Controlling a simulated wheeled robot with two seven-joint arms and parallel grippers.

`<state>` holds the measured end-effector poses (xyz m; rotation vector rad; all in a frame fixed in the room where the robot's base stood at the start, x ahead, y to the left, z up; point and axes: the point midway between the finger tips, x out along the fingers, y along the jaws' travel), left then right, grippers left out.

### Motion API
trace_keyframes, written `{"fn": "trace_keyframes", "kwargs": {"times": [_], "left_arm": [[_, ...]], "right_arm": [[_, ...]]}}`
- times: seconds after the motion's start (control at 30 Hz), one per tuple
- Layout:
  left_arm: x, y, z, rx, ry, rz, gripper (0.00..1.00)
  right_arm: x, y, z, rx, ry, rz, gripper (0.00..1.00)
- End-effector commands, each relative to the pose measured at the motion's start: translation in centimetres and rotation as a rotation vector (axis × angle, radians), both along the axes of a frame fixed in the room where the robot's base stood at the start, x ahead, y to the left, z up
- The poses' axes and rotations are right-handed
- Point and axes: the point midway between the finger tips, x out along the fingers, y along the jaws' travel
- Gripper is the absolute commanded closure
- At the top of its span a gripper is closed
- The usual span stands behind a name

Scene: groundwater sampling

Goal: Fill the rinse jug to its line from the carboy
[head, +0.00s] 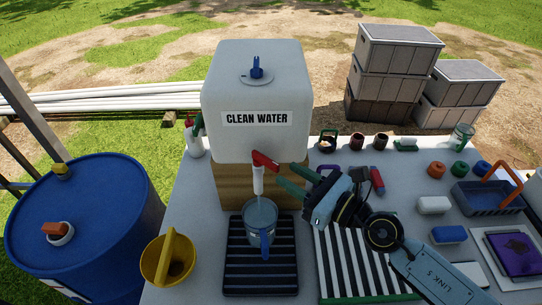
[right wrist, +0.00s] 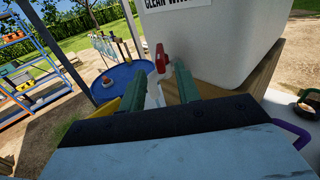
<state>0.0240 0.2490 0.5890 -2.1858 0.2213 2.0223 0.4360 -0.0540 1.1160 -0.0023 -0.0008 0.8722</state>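The white carboy (head: 222,135), labelled CLEAN WATER, stands on a wooden block. Its red tap lever (head: 265,161) slants down to the right above a white spout (head: 258,181). The clear rinse jug (head: 254,217), with a blue handle, stands upright under the spout on a black slatted tray (head: 288,252). A thin pale stream seems to run into it; its water level and line are unclear. My right gripper (head: 278,174) is open and empty, just right of the tap. In the right wrist view, the red lever (right wrist: 161,58) shows beyond the parted green fingertips (right wrist: 158,83). My left gripper is out of view.
A striped rack (head: 350,262) lies under my right arm. A blue basket (head: 486,199) and several small items crowd the table's right side. A white bottle (head: 195,142) stands left of the carboy.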

Motion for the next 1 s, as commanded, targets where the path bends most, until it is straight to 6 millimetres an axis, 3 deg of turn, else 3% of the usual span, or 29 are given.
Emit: {"fn": "trace_keyframes", "kwargs": {"times": [0.1,0.3,0.73,1.0], "left_arm": [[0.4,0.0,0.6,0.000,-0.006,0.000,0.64],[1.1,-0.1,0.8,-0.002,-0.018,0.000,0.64],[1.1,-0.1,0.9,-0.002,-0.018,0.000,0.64],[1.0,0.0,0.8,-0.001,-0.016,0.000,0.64]], "right_arm": [[1.6,2.0,0.2,0.004,0.000,0.000,0.67],[3.4,4.1,0.0,0.002,0.001,0.000,0.67],[4.1,4.9,-0.1,0.001,0.002,0.000,0.67],[4.1,4.9,-0.1,0.001,0.002,0.000,1.00]]}}
